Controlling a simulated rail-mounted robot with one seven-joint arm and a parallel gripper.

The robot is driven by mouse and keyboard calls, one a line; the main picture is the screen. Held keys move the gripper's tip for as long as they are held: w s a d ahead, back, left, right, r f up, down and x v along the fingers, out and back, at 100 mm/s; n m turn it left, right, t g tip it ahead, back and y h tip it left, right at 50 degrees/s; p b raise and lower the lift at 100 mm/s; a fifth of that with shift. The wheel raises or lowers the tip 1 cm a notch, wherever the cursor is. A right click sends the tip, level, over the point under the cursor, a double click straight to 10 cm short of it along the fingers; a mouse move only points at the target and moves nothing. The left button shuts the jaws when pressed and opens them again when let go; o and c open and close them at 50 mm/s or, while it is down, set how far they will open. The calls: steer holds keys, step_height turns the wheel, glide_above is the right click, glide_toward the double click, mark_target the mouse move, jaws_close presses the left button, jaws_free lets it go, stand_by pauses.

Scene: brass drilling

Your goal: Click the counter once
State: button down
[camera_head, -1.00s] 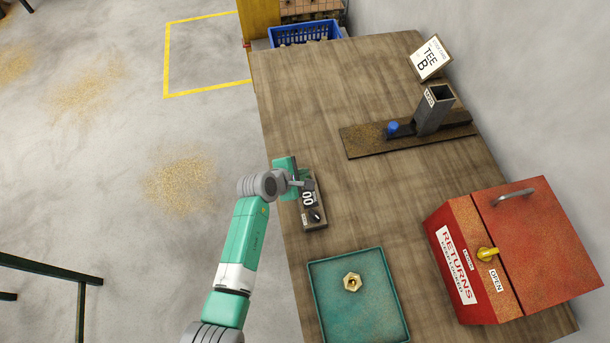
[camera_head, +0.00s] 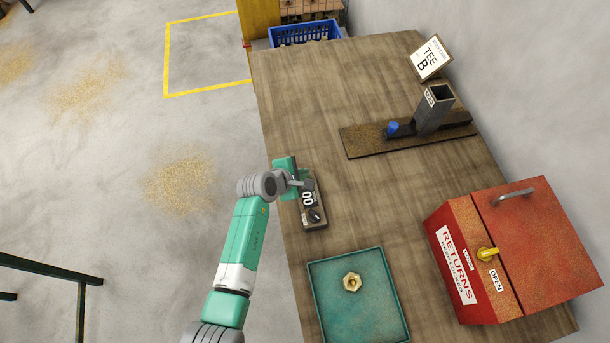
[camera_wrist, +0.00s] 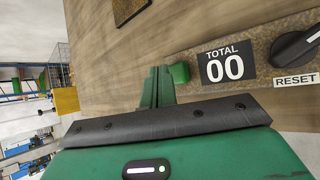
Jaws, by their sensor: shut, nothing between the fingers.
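The counter (camera_head: 316,221) is a small brown box near the left edge of the bench. Its display reads TOTAL 00 in the wrist view (camera_wrist: 224,65), with a black RESET knob (camera_wrist: 297,46) to the right and a green button (camera_wrist: 180,73) to the left. My gripper (camera_head: 303,184) is at the counter's far end in the head view. In the wrist view its green fingers (camera_wrist: 158,86) are shut and empty, just left of the green button. I cannot tell whether they touch the button.
A teal tray (camera_head: 316,287) with a brass nut-like part (camera_head: 352,282) stands nearer. A red RETURNS box (camera_head: 535,240) is at the right. A fixture with a grey chute (camera_head: 433,112) and a TEE B card (camera_head: 431,58) stand farther back. The bench middle is clear.

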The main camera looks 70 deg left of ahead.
steer(key=shift+f, duration=0.15)
stand_by(0.3)
steer(key=shift+f, duration=0.3)
steer(key=shift+f+b, duration=0.45)
steer(key=shift+f, duration=0.1)
stand_by(0.8)
steer(key=shift+r+p, duration=1)
steer(key=shift+p, duration=0.1)
step_height(320, 180, up, 5)
steer(key=p, duration=0.5)
steer(key=shift+r, duration=0.1)
stand_by(0.3)
